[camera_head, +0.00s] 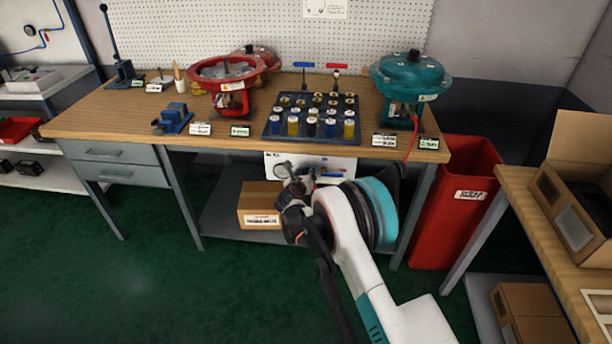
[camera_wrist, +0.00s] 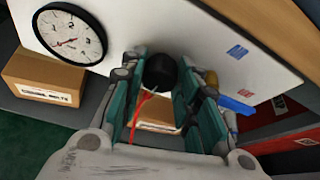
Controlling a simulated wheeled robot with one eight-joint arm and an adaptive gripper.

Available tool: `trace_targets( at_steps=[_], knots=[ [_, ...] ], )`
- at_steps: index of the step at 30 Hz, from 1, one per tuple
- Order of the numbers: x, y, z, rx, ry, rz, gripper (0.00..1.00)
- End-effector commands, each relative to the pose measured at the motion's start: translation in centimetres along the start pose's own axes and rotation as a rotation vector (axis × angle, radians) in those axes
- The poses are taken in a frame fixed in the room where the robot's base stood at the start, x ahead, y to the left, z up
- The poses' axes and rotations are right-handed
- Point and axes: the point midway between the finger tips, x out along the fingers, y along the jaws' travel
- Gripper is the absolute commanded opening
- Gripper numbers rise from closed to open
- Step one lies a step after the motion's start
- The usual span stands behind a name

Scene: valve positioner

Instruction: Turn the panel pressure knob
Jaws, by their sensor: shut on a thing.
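The white panel (camera_head: 345,170) hangs under the front edge of the workbench. In the wrist view the panel (camera_wrist: 205,45) is tilted and carries a round pressure gauge (camera_wrist: 70,36) with a dark rim and red needle. The black knob (camera_wrist: 160,71) sits between the teal finger pads of my gripper (camera_wrist: 160,84), which is shut on it. In the head view my gripper (camera_head: 298,190) is at the panel's face and hides the knob. A blue handle (camera_wrist: 236,105) shows just right of the fingers.
A cardboard box (camera_head: 259,204) stands on the shelf below the panel. A red bin (camera_head: 455,205) is right of the bench. The bench top holds a red actuator (camera_head: 228,85), a teal actuator (camera_head: 408,80) and a tray (camera_head: 330,138) of cylinders. Green floor is open at left.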

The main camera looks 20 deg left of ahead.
Motion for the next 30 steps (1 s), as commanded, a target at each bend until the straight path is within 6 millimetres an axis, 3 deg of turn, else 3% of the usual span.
trace_targets(
  at_steps=[5, 6, 8, 20, 25, 30],
  knots=[
    [0.0, 0.0, 0.0, 0.002, 0.000, 0.001, 0.06],
    [0.0, 0.0, 0.0, 0.002, -0.001, 0.002, 0.39],
    [0.0, 0.0, 0.0, 0.002, -0.001, 0.002, 0.50],
    [-0.3, 0.0, 0.0, 0.002, -0.001, 0.002, 0.50],
    [-2.4, 0.1, 0.1, 0.002, -0.001, 0.003, 0.50],
    [-6.0, 0.1, 0.0, 0.001, -0.001, 0.004, 0.50]
  ],
)
